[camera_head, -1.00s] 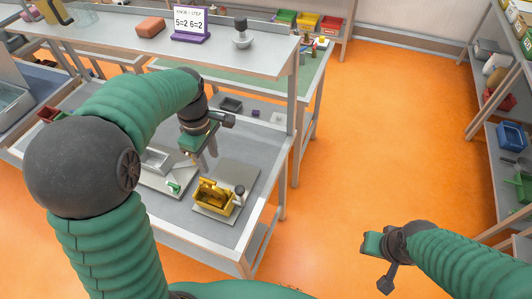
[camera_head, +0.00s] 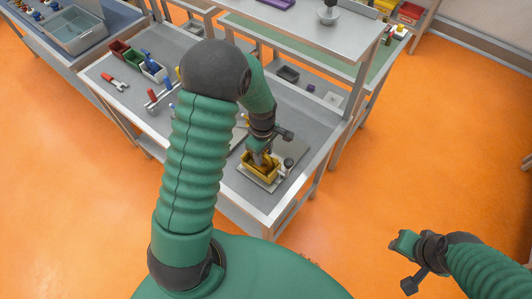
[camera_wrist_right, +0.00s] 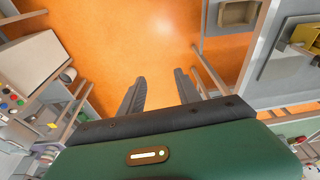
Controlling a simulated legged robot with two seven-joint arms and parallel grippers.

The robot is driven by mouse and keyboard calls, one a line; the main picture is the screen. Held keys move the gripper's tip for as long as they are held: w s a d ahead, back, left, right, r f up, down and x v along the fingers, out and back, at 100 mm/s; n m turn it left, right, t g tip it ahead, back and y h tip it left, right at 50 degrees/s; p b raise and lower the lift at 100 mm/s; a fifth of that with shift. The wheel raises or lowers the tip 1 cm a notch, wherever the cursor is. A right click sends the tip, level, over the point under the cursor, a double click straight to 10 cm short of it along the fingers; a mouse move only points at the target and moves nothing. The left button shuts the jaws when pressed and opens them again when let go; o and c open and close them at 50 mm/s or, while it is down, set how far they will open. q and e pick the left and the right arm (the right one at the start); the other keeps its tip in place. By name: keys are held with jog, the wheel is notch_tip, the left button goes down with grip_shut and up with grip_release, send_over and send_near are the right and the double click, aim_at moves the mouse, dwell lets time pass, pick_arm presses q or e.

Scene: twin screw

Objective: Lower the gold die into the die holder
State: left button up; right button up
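A gold, open-topped, box-like piece (camera_head: 260,174) sits on a flat grey plate (camera_head: 248,165) near the workbench's front edge. I cannot tell whether the piece is the die, the holder or both together. My left gripper (camera_head: 264,159) points down with its fingertips at the gold piece's opening. Its finger gap and any grip are too small to tell. The gold piece also shows at the upper right of the right wrist view (camera_wrist_right: 306,36). My right gripper (camera_wrist_right: 160,90) is open and empty over the orange floor, away from the bench.
A dark knob-like part (camera_head: 288,163) stands at the plate's right side. A raised shelf (camera_head: 300,38) runs behind the plate. Red, green and white bins (camera_head: 134,60) and tools lie at the bench's left.

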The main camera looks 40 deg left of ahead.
pick_arm(q)
jog(key=a, duration=0.1)
jog(key=a+f, duration=0.1)
jog(key=a, duration=0.1)
jog(key=shift+w, duration=0.1)
jog(key=shift+a, duration=0.3)
jog(key=shift+c, duration=0.8)
jog(key=shift+d, duration=0.15)
jog(key=shift+c, duration=1.1)
jog(key=d, duration=0.2)
jog(key=d+r, duration=0.1)
jog(key=d, duration=0.1)
grip_shut()
jog(key=shift+a+f, duration=0.25)
jog(key=shift+a, duration=1)
jog(key=shift+d+r, duration=0.1)
jog(key=shift+d, duration=0.4)
pick_arm(e)
jog(key=shift+a, duration=0.5)
pick_arm(q)
jog(key=shift+a, duration=0.2)
pick_arm(e)
jog(key=shift+a, duration=0.2)
